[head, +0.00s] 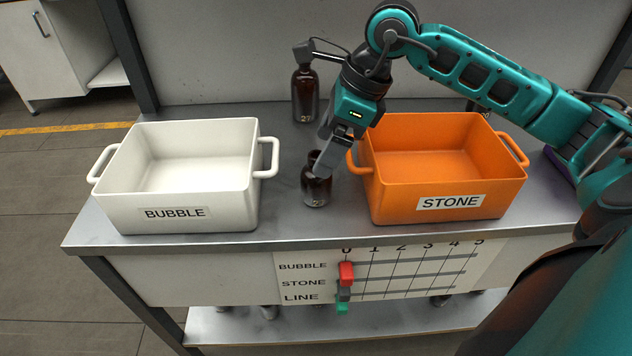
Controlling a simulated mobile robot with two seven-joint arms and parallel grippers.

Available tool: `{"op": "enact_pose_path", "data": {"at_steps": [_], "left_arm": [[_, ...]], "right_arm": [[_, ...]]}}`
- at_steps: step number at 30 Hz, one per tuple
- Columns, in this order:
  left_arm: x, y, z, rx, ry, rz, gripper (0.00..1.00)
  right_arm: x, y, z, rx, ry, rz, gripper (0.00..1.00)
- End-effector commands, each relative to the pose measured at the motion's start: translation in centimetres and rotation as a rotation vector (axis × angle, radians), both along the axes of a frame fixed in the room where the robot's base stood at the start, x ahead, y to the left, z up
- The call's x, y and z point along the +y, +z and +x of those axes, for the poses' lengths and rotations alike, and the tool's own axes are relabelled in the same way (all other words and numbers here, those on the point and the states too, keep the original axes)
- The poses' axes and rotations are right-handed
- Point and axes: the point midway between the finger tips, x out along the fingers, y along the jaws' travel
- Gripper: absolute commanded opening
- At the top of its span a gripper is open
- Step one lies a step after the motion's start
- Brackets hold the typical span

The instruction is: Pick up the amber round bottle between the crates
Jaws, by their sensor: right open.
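A small amber round bottle (316,188) stands upright on the metal table between the white crate labelled BUBBLE (178,219) and the orange crate labelled STONE (450,205). My right gripper (322,160) reaches down from above, its fingers at the bottle's upper part. It is open, and its near finger hides part of the bottle's neck and shoulder. I cannot tell whether the fingers touch the glass. Both crates look empty inside. My left gripper is not in view.
The orange crate's left handle is close to my right gripper. A board with sliding markers (390,270) is on the table's front. Bare table (280,215) lies between the crates.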

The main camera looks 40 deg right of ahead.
Motion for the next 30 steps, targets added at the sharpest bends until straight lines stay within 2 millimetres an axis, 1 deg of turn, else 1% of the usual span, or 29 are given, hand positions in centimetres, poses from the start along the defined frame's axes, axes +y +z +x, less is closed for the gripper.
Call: {"op": "enact_pose_path", "data": {"at_steps": [1,7,12,15,18,25,30], "left_arm": [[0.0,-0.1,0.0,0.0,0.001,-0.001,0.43],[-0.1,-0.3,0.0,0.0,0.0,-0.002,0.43],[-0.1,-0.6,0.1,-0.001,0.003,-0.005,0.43],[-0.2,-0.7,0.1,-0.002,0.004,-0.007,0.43],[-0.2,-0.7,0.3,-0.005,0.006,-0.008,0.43],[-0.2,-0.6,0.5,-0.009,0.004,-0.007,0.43],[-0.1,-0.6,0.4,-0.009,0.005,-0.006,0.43]], "right_arm": [[0.2,-0.7,0.1,0.001,0.0,0.001,0.88],[0.8,-2.0,0.3,0.001,0.001,0.002,0.88],[1.9,-4.4,0.3,0.002,0.002,0.003,0.88],[2.2,-5.6,0.7,0.002,-0.001,0.004,0.88],[2.4,-6.1,0.9,0.0,-0.001,0.002,0.88],[2.4,-6.1,0.9,-0.001,-0.001,0.002,0.88],[2.4,-6.1,0.9,-0.001,-0.001,0.002,0.72]]}}
